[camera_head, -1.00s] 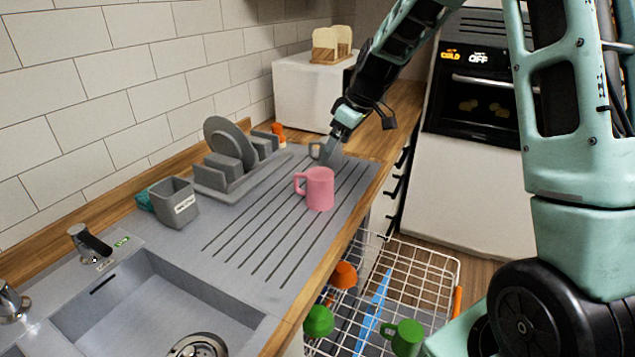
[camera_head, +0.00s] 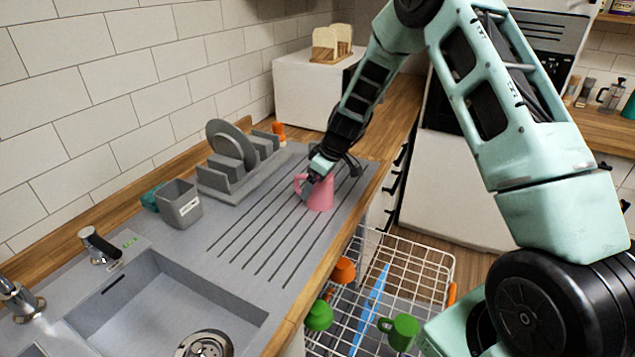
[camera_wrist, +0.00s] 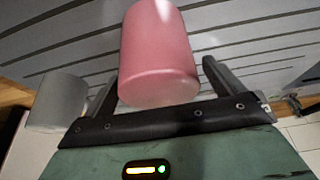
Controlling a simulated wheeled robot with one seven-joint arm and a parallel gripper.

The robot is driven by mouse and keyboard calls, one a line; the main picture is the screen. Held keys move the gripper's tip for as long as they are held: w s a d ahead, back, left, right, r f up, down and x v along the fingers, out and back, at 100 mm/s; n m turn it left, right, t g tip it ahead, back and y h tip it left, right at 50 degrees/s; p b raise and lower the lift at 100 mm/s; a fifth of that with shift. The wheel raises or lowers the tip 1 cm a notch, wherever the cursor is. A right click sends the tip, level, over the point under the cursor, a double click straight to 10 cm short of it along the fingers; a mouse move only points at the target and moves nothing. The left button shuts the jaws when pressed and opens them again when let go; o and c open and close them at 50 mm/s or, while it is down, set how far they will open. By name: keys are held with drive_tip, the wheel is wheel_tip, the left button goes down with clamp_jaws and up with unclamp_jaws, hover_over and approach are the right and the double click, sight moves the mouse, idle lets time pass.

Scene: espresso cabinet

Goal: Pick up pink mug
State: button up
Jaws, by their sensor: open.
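The pink mug (camera_head: 321,194) stands upright on the grey ribbed drainboard (camera_head: 262,232), its handle toward the left. My gripper (camera_head: 312,181) is at the mug's upper far side in the head view and covers part of its rim. In the wrist view my gripper (camera_wrist: 160,82) is open, with one finger to each side of the pink mug (camera_wrist: 158,50). The mug fills most of the space between the fingers. I cannot tell whether a finger touches it. The mug's handle does not show in the wrist view.
A grey cup (camera_wrist: 60,100) stands near the left finger. A dish rack (camera_head: 228,180) with plates and a grey holder (camera_head: 180,204) stand left of the mug. The sink (camera_head: 165,300) is in front. A pulled-out dishwasher rack (camera_head: 425,265) holds green and orange mugs.

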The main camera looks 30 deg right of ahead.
drive_tip(key=shift+w+a+f, duration=0.1)
drive_tip(key=shift+w+f, duration=0.05)
drive_tip(key=shift+f, duration=0.3)
drive_tip(key=c, duration=1.2)
drive_tip(key=shift+r, duration=0.15)
drive_tip(key=shift+c, duration=0.8)
